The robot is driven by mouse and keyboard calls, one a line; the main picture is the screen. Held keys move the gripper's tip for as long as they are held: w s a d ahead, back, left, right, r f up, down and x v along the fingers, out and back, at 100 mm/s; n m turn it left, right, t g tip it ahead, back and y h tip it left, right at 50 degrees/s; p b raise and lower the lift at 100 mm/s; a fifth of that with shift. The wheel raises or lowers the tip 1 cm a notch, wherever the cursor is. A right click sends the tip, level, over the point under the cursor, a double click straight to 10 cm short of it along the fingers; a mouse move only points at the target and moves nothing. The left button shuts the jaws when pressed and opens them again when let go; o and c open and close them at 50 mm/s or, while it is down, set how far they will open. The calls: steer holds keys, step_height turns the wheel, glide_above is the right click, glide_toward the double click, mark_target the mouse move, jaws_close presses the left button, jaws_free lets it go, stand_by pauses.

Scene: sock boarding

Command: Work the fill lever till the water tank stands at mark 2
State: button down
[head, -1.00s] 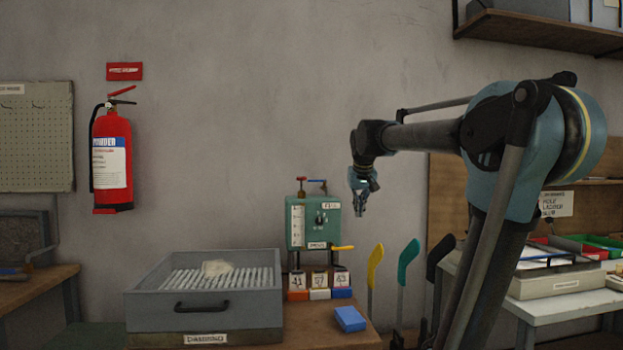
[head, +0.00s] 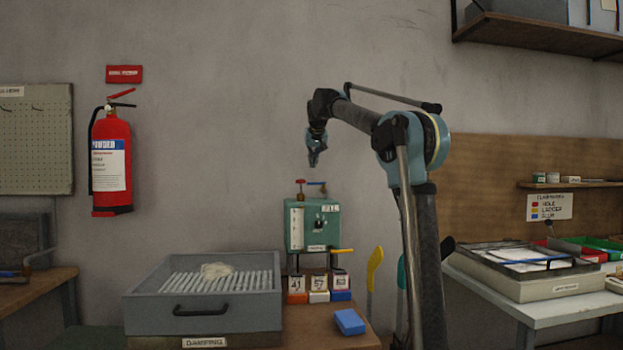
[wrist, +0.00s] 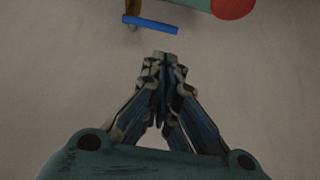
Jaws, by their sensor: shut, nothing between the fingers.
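The green water tank unit (head: 316,228) stands at the back of the bench, with a pale scale strip (head: 297,228) on its front left. The water level and marks are too small to read. A blue lever (head: 317,183) lies roughly level on top, above a small label that seems to read FILL. A red-topped valve (head: 300,182) is to its left, and a yellow lever (head: 341,250) juts out low at the right. My gripper (head: 313,164) is shut and empty, just above the blue lever. The wrist view shows the blue lever (wrist: 150,25) just beyond my closed fingertips (wrist: 160,58).
A grey ribbed tray (head: 205,310) with a pale cloth fills the bench left of the tank. Small numbered boxes (head: 318,291) stand below the tank, with a blue block (head: 349,321) in front. Yellow and teal paddles stand right.

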steer(key=x, duration=1)
